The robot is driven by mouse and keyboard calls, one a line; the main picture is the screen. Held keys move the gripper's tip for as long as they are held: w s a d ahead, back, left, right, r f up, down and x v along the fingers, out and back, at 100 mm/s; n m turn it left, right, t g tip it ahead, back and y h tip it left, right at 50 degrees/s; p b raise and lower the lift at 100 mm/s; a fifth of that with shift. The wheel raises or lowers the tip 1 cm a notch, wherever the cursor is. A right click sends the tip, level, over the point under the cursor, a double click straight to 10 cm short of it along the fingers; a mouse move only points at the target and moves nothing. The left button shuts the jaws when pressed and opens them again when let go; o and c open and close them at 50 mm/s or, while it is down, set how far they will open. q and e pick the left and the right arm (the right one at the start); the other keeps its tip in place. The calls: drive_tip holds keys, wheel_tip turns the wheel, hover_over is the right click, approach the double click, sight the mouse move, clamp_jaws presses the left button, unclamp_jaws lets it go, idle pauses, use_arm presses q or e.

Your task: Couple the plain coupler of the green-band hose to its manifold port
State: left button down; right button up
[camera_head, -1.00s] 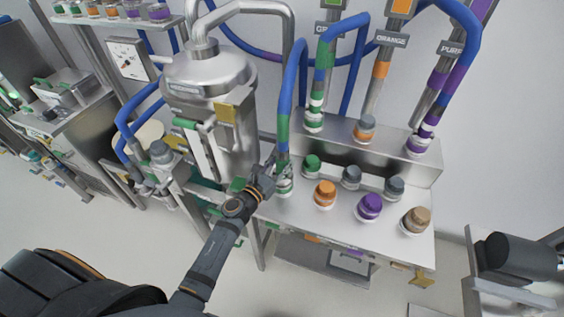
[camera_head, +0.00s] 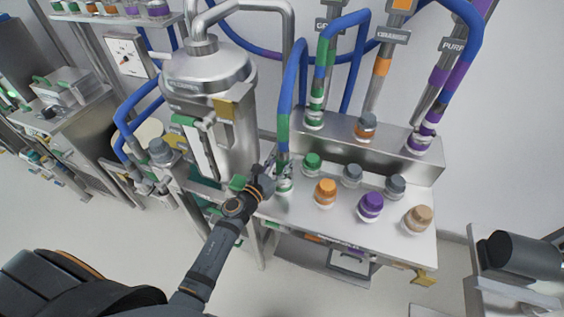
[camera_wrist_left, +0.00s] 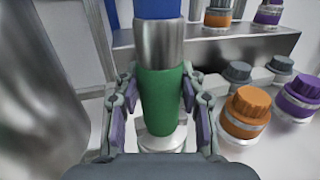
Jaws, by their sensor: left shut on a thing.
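My left gripper (camera_head: 278,177) is shut around the lower end of a blue hose with a green band (camera_head: 283,128). In the left wrist view, its fingers (camera_wrist_left: 160,112) press on both sides of the green sleeve (camera_wrist_left: 160,95), with a silver collar (camera_wrist_left: 159,43) above. The hose end hangs upright, with a pale ring (camera_wrist_left: 163,140) below it. I cannot tell whether the end is joined to that ring. A green-capped fitting (camera_head: 312,163) stands just to the right. My right gripper is not in view.
Orange (camera_head: 325,193), purple (camera_head: 370,206) and tan (camera_head: 416,219) capped fittings stand on the steel bench (camera_head: 300,219). Behind is a raised steel block (camera_head: 390,147) with banded hoses. A steel tank (camera_head: 210,90) stands close to the left.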

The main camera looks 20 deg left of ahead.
use_arm(q)
drive_tip(key=shift+f, duration=0.1)
drive_tip(key=c, duration=0.7)
unclamp_jaws()
drive_tip(key=shift+s+f, duration=0.1)
drive_tip(key=v, duration=1.1)
drive_tip(key=shift+s+a, duration=0.15)
drive_tip(key=shift+s, duration=0.25)
